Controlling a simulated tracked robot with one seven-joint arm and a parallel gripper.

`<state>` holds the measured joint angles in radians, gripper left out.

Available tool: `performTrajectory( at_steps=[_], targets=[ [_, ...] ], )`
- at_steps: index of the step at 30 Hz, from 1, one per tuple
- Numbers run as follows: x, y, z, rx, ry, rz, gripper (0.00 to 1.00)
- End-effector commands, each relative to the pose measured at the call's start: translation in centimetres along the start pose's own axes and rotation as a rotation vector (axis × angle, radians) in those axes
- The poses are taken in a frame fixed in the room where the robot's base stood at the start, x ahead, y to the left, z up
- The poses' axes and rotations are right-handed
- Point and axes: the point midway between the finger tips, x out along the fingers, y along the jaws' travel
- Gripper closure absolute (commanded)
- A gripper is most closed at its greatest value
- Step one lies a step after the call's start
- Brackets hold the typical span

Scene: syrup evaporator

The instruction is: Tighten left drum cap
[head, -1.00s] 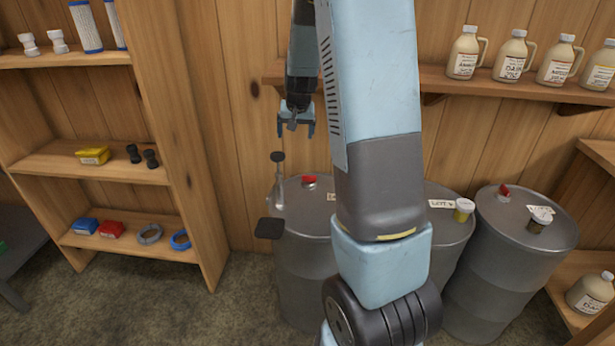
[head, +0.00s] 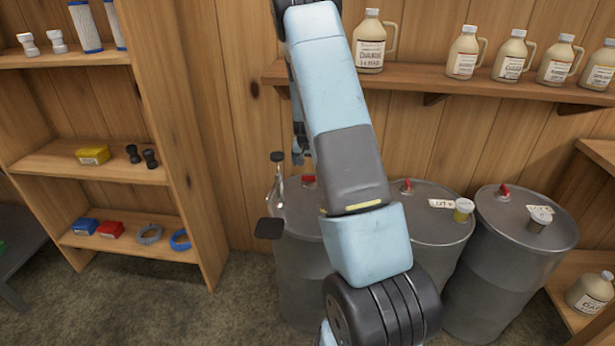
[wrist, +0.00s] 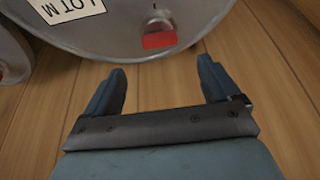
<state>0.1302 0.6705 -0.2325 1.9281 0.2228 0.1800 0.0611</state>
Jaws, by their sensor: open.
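The left drum (head: 300,262) is a grey metal barrel, partly hidden behind my arm. A red fitting (head: 308,181) shows at the back of its top; its cap is not visible in the head view. My gripper (head: 300,159) hangs just above and behind the drum top, partly covered by my arm. In the wrist view my gripper (wrist: 161,66) is open and empty. A drum top (wrist: 110,28) with a red fitting (wrist: 158,39) and a white label (wrist: 66,8) lies beyond the fingertips. The fingers look apart from the red fitting.
The middle drum (head: 432,230) and right drum (head: 515,245) stand to the right, with labels and capped openings. A jug shelf (head: 450,82) overhangs behind. A shelving unit (head: 185,150) is at left.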

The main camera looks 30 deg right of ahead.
Motion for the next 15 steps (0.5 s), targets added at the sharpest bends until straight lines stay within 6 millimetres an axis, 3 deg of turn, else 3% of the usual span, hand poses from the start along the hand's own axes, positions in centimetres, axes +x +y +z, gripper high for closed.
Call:
performTrajectory(
  at_steps=[15],
  targets=[
    [7.9,-0.1,0.1,0.000,-0.002,0.000,0.11]
  ],
)
